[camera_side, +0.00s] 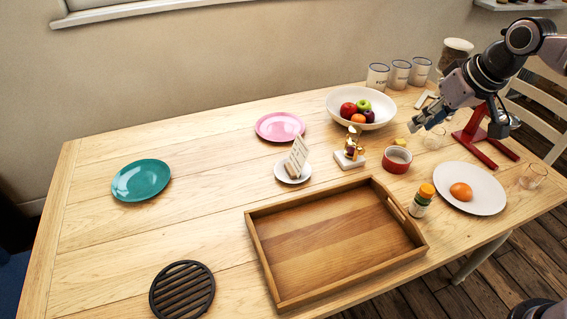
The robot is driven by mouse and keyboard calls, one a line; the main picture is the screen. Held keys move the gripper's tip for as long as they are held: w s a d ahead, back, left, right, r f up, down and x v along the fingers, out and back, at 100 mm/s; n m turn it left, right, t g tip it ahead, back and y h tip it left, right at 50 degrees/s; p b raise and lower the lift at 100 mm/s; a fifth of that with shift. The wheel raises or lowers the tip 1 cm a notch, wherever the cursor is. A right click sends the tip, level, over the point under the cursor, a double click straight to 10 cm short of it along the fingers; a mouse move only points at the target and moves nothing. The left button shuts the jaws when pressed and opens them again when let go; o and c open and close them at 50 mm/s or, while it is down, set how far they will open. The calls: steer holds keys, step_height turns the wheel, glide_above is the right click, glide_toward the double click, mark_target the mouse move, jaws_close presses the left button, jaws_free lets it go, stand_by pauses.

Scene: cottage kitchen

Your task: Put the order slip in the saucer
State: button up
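The order slip (299,153) is a pale card with small print. It stands tilted in or against a small wooden holder (291,168), in the middle of the table. A small white saucer (293,179) shows directly below them, and the holder appears to rest on it. My gripper (425,124) is at the right, above the table near a clear glass, well apart from the slip and saucer. It is small and partly merges with the things behind it, so its finger opening is unclear. I see nothing held in it.
A figurine on a white base (350,159) stands just right of the saucer, with a red ramekin (397,160) beyond. A pink plate (280,126) and fruit bowl (361,101) lie behind. A wooden tray (260,250) is in front.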

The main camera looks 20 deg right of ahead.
steer(key=s+d+f+t, duration=0.1)
steer(key=s+d+f, duration=0.2)
steer(key=s+f, duration=0.3)
steer(key=s, duration=0.4)
steer(key=shift+s+f+t+h, duration=0.15)
steer(key=shift+f+t+h, duration=0.2)
steer(key=shift+t+h, duration=0.05)
